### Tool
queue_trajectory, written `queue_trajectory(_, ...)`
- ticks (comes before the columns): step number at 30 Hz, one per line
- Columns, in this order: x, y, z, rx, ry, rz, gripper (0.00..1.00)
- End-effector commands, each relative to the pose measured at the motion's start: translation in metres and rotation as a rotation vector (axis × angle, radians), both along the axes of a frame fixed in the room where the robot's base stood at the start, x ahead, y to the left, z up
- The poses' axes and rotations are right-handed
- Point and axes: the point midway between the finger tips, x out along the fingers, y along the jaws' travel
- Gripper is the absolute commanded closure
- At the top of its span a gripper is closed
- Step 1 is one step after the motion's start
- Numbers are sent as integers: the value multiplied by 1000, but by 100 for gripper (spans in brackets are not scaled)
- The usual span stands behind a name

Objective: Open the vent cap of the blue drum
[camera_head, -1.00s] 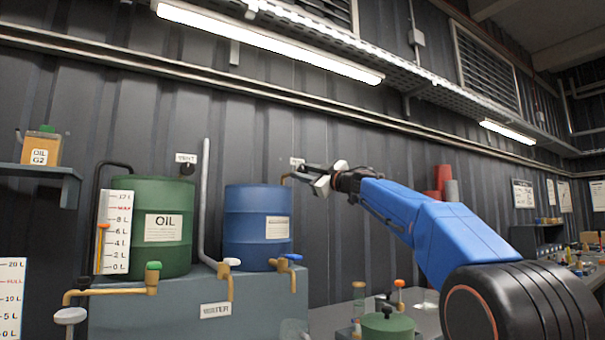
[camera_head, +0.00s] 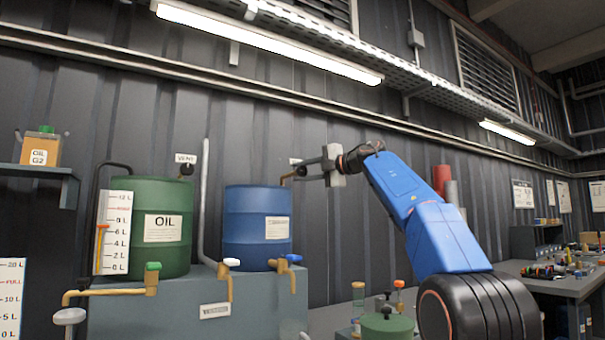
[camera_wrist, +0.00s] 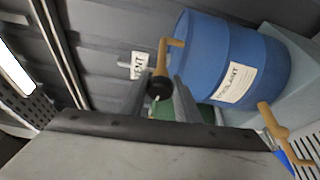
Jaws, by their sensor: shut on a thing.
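The blue drum (camera_head: 243,226) stands upright on the grey bench in the head view, and it also shows in the wrist view (camera_wrist: 205,55). A brown vent pipe (camera_wrist: 163,55) bends out of its top and ends in a round black vent cap (camera_wrist: 159,88). My gripper (camera_head: 303,170) is at the end of this pipe, to the right of the drum's top. In the wrist view my gripper (camera_wrist: 166,92) has one finger on each side of the cap and is shut on it. In the head view my fingers largely hide the cap. The cap is still at the pipe's end.
A white VENT tag (camera_wrist: 138,66) hangs beside the cap. The green OIL drum (camera_head: 163,227) stands left, with a grey upright pipe (camera_head: 203,200) between the drums. A tap with a blue handle (camera_head: 293,258) is below the blue drum. The ribbed wall is close behind.

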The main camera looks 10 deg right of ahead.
Motion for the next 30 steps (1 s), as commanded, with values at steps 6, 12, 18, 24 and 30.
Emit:
queue_trajectory(6, 1, 1, -1, -199, -62, 3, 93)
queue_trajectory(12, 1, 1, -2, -367, -115, 4, 93)
queue_trajectory(18, 1, 1, -2, -461, -145, 4, 93)
queue_trajectory(24, 1, 1, -2, -520, -164, 4, 93)
queue_trajectory(30, 1, 1, -2, -557, -176, 3, 93)
